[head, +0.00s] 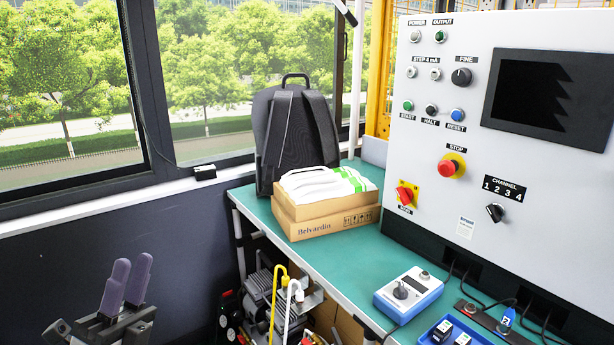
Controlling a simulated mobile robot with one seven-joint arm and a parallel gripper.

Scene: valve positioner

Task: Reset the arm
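My gripper (132,266) is at the lower left of the head view, in front of the dark wall under the window. Its two purple-grey fingers point upward with a narrow gap between them, and nothing shows in the gap. It is clear of the bench and touches nothing that I can see. Most of my arm is out of the picture below.
A green bench (345,262) holds a cardboard box (325,222), a backpack (297,135), a blue-white handheld device (408,293) and a blue tray (428,338). A white control panel (450,120) stands at right. Yellow and white hooked pipes (279,290) rise beside the bench.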

